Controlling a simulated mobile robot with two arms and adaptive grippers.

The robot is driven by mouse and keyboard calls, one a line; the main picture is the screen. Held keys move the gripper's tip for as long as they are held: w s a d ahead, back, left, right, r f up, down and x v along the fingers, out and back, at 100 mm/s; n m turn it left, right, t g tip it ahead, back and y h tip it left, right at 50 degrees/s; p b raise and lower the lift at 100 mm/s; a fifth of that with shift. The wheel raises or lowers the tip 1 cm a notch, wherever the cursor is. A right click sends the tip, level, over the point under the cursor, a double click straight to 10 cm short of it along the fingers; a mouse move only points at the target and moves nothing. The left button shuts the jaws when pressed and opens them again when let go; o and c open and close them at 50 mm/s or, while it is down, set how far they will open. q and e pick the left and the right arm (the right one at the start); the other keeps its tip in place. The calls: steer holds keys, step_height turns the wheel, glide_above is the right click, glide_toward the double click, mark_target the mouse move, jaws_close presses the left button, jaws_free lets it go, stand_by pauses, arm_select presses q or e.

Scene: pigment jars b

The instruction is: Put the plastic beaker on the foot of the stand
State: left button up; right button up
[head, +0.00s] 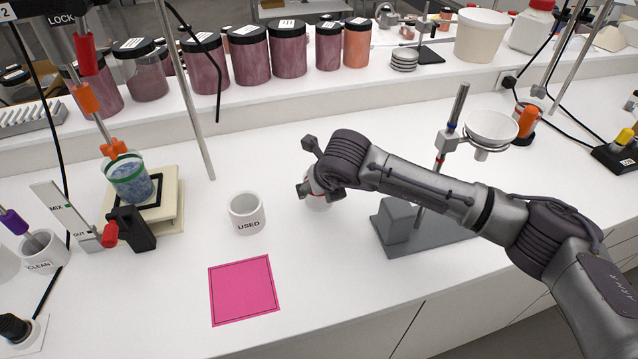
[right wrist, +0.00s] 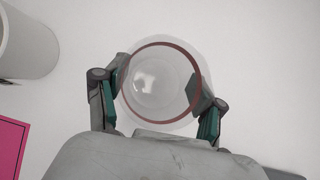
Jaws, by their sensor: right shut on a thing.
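The clear plastic beaker (right wrist: 160,85) with a reddish ring sits between the two fingers of my right gripper (right wrist: 158,98) in the right wrist view. The fingers are shut on its sides and it looks empty. In the head view my right gripper (head: 314,189) is over the middle of the bench and hides most of the beaker. I cannot tell whether the beaker touches the bench. The stand (head: 453,125) is to the right, with a flat grey foot (head: 440,238) bearing a grey block, partly hidden behind my right arm. My left gripper is not in view.
A white "USED" pot (head: 247,213) stands left of my right gripper, with a pink square mat (head: 243,290) in front. A white bowl (head: 491,127) sits in the stand's ring. A balance (head: 170,205) bears a beaker of blue stuff at left. Jars line the back shelf.

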steer(key=shift+f, duration=0.2)
steer(key=shift+f+b, duration=0.15)
steer(key=shift+b, duration=0.15)
steer(key=o, duration=1)
steer(key=shift+c, duration=0.2)
